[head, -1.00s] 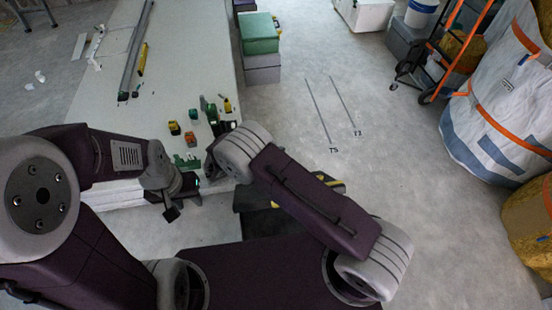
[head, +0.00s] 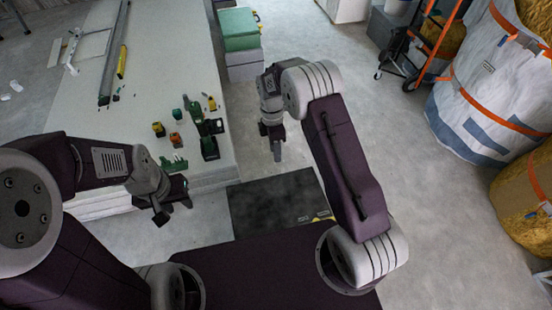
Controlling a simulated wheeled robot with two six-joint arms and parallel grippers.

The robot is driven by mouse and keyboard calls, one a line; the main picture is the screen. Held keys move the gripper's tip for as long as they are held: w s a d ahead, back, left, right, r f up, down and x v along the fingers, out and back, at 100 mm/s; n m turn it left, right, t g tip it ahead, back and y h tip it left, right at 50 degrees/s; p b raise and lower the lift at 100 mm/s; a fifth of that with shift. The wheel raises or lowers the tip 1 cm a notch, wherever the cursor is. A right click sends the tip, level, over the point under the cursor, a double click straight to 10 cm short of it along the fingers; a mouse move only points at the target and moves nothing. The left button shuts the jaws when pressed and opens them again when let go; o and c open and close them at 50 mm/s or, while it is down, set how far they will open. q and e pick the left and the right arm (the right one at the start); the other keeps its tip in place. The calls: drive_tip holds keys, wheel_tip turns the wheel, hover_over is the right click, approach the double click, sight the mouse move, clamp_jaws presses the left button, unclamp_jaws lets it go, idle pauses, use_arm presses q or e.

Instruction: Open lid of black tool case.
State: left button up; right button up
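The black tool case (head: 272,200) lies at the front edge of my base, beside the right end of the white panel stack. I see a flat dark top with small yellow marks near its right corner; its near part is hidden behind my base. The lid looks down, not raised. My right gripper (head: 276,155) points down above and beyond the case's far edge, apart from it; its fingers are seen edge-on, so their gap is unclear. My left gripper (head: 173,209) is left of the case, near the front edge of the panels, with its fingers apart and nothing between them.
The white panel stack (head: 160,90) carries a cordless drill (head: 208,140), other small tools, a long metal rail (head: 115,50) and a yellow level (head: 121,62). A green box (head: 238,29) sits on a grey one behind. A hand truck and a big white bag (head: 490,95) stand right.

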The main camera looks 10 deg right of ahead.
drive_tip(key=x, duration=0.4)
drive_tip(key=shift+f, duration=0.1)
clamp_jaws()
idle(1.2)
unclamp_jaws()
drive_tip(key=v, duration=0.9)
drive_tip(key=shift+w, duration=0.1)
